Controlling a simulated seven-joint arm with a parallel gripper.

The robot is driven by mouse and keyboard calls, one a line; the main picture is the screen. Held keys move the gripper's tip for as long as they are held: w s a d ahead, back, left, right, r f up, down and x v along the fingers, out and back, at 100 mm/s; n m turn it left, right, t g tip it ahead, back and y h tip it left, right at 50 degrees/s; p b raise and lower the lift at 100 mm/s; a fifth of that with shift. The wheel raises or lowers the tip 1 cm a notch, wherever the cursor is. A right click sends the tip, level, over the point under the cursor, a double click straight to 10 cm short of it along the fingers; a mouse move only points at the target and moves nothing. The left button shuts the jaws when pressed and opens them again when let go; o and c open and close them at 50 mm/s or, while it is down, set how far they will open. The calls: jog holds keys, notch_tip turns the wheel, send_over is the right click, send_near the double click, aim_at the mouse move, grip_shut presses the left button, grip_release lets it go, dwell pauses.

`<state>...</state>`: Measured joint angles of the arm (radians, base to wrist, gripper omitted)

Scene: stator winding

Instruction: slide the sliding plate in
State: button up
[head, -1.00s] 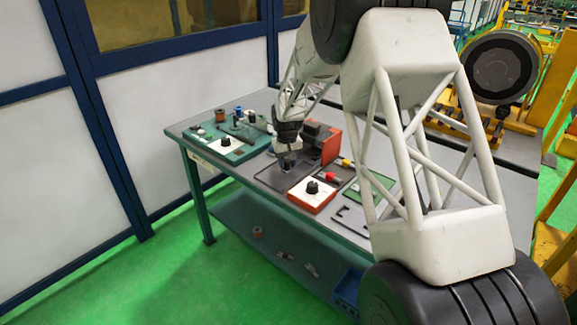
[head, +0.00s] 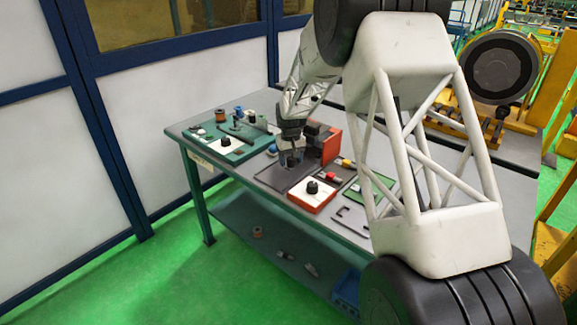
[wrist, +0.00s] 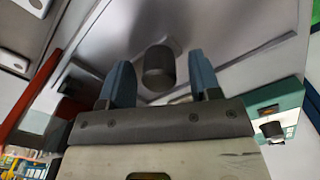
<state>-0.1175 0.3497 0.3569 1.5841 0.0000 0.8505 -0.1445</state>
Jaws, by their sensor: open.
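My gripper (head: 290,160) points down over the dark grey plate area (head: 272,180) in front of the orange-sided machine (head: 331,148). In the wrist view my gripper (wrist: 158,66) is open, with one blue finger on each side of a dark round knob (wrist: 159,70). The knob stands on a flat grey metal plate (wrist: 225,45) with raised edges, apparently the sliding plate. I see gaps between the knob and both fingers. I cannot tell how far the plate is in, because my gripper and the machine hide part of it in the head view.
An orange-and-white box with a black knob (head: 312,187) stands close in front. A green board with several parts (head: 235,152) lies at the left of the table. The table's left front edge (head: 215,165) is clear.

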jog(key=shift+r, duration=0.1)
jog(key=shift+r, duration=2.9)
